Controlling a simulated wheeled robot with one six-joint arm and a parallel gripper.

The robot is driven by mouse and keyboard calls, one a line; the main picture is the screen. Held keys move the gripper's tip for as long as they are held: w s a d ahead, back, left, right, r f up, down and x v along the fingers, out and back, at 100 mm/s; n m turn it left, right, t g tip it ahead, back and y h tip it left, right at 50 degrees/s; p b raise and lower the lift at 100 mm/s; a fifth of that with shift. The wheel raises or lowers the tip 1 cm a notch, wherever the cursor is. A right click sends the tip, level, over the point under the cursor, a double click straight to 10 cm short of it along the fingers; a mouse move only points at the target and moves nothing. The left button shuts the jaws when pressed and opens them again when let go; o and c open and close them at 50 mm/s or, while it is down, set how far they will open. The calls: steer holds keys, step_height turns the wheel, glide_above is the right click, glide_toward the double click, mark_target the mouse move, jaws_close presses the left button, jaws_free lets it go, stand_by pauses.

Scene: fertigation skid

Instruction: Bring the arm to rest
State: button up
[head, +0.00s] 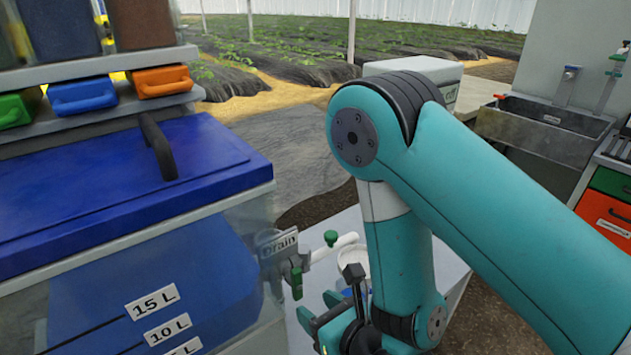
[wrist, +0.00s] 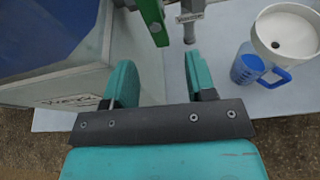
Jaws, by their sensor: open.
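My gripper (wrist: 160,78) is open, with nothing between its two teal fingers in the wrist view. Its fingers point toward a green valve handle (wrist: 152,20) and a grey outlet (wrist: 190,28), and a gap shows between them. In the head view my teal arm reaches across from the right and bends down. My gripper (head: 322,316) is low beside the tank there, below the drain valve and partly cut off by the frame's bottom edge.
A tank with a blue lid (head: 90,185) and litre marks stands close on the left. A drain label (head: 279,243) sits by the valve. A blue measuring jug (wrist: 245,68) and a white tub (wrist: 265,45) stand right of the gripper. A sink (head: 545,125) is farther right.

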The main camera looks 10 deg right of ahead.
steer(key=w+d+r+n+g+h, duration=0.4)
steer(key=d+r+n, duration=0.4)
steer(key=n, duration=1)
steer(key=s+d+r+n+g+h, duration=0.2)
steer(key=s+d+r+n+g, duration=0.1)
steer(key=d+n, duration=0.4)
steer(key=s+d+r+n+g+h, duration=0.1)
steer(key=s+d+r+n+g, duration=0.1)
steer(key=s+d+r+n, duration=0.5)
steer(key=s+a+r+n+g+y, duration=0.1)
steer(key=s+a+r+n+y, duration=0.1)
steer(key=a, duration=0.4)
steer(key=s+a+r+n+g+y, duration=0.1)
steer(key=s+a+r+n, duration=0.1)
steer(key=s+a, duration=0.3)
steer(key=shift+s+a+r+n+g+y, duration=0.15)
steer(key=shift+a+r+n+g+y, duration=0.2)
steer(key=shift+a+n, duration=0.5)
steer(key=shift+f, duration=0.15)
steer(key=shift+c, duration=0.4)
